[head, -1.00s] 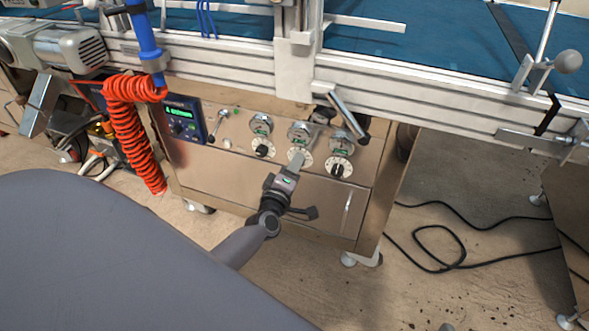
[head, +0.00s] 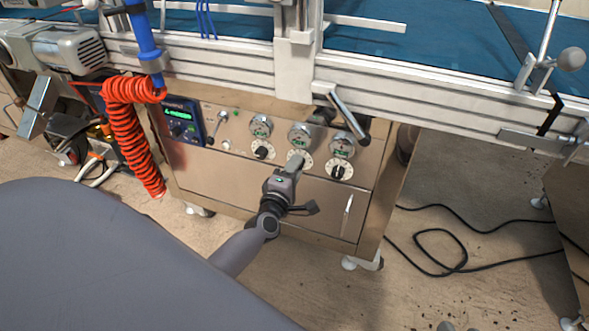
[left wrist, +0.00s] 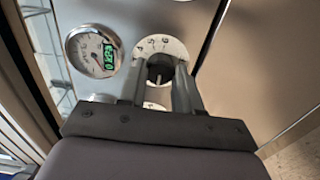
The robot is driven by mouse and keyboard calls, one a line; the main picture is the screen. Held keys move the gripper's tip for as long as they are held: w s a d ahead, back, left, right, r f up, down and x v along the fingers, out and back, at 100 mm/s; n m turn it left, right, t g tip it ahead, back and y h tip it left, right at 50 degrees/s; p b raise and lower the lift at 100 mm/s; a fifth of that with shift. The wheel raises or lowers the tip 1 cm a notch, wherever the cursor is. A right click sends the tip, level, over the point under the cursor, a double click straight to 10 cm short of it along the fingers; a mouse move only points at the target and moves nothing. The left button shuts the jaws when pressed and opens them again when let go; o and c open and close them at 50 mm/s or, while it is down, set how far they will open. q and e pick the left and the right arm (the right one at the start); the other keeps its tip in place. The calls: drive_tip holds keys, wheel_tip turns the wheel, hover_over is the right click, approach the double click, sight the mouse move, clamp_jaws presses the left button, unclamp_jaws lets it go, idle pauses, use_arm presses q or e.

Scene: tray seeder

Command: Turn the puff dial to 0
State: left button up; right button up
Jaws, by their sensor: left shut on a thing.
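The control panel (head: 240,180) has three round dials under gauges in the head view. My left gripper (head: 294,163) is at the middle dial (head: 306,160), which I take for the puff dial; its label is too small to read. In the left wrist view the two fingers (left wrist: 158,88) stand either side of the dark knob (left wrist: 160,66) and are shut on it. Part of its white number ring (left wrist: 176,46) shows, with figures near 4, 5 and 6. The fingers hide the rest of the ring. My right gripper is out of view.
The left dial (head: 262,152) and right dial (head: 339,172) are close on either side. A gauge with a green label (left wrist: 92,50) is beside the held knob. A metal rail (head: 400,85) runs above, and a red coiled hose (head: 130,130) hangs left.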

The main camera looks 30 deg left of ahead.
use_arm(q)
drive_tip(key=o, duration=1)
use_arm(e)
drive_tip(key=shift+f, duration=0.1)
use_arm(q)
drive_tip(key=shift+o, duration=0.2)
drive_tip(key=shift+s, duration=0.1)
drive_tip(key=p+v, duration=0.2)
drive_tip(key=v, duration=0.5)
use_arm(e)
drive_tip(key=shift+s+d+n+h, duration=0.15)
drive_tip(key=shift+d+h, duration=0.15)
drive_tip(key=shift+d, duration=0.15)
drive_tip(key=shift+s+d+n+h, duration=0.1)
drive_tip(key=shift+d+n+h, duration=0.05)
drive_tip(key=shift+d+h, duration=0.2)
